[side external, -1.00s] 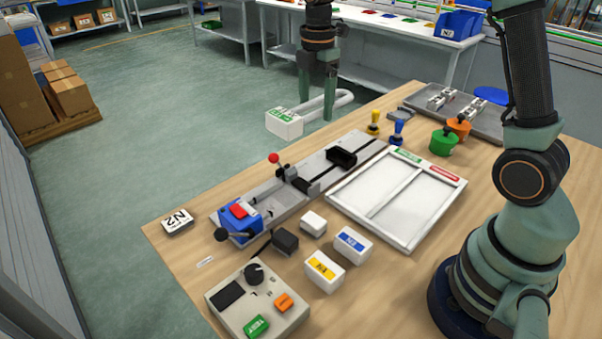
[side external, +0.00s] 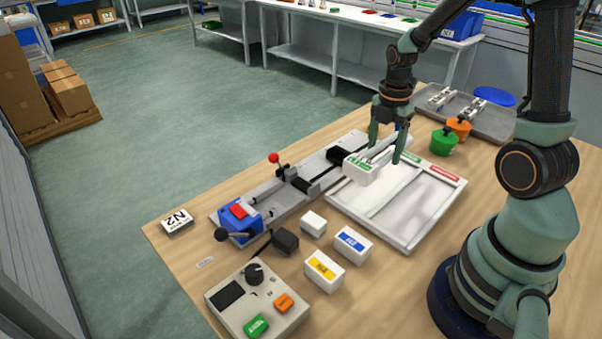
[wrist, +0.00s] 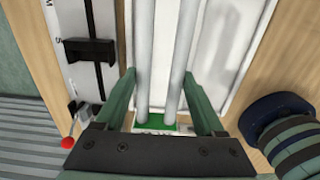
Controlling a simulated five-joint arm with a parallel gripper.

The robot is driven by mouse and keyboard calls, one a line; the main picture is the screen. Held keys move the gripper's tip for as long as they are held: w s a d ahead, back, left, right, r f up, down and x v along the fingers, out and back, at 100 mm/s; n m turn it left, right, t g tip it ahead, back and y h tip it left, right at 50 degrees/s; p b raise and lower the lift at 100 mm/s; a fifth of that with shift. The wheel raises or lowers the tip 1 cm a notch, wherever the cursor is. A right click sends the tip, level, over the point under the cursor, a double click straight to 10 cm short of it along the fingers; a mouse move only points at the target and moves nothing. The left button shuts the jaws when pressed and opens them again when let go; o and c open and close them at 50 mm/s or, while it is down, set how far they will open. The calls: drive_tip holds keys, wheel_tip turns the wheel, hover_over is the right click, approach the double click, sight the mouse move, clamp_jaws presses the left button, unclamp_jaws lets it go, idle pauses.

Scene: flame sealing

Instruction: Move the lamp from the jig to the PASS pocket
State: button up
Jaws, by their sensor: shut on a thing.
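The lamp (side external: 359,170) has a white base with a green and white label and a U-shaped white tube. My gripper (side external: 385,155) is shut on the lamp's tube and holds it over the left, green-labelled part of the white two-pocket tray (side external: 412,243). In the wrist view the two tubes (wrist: 143,60) run between my fingers (wrist: 160,85), with the green label edge near the palm. I cannot tell whether the lamp touches the tray floor. The jig (side external: 318,168) is a grey rail with a blue end block and a red-knobbed lever; no lamp shows in it.
A control box (side external: 258,300), small white blocks (side external: 352,243) and a black block (side external: 285,241) stand in front. Green (side external: 444,141) and orange (side external: 459,128) pots and a grey tray (side external: 480,122) are behind the pocket tray. The red-labelled pocket is empty.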

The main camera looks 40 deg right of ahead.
drive_tip(key=shift+f, duration=3.35)
drive_tip(key=o, duration=1.2)
drive_tip(key=shift+o, duration=0.2)
drive_tip(key=shift+r, duration=0.1)
drive_tip(key=shift+r, duration=1.1)
drive_tip(key=shift+o, duration=1.3)
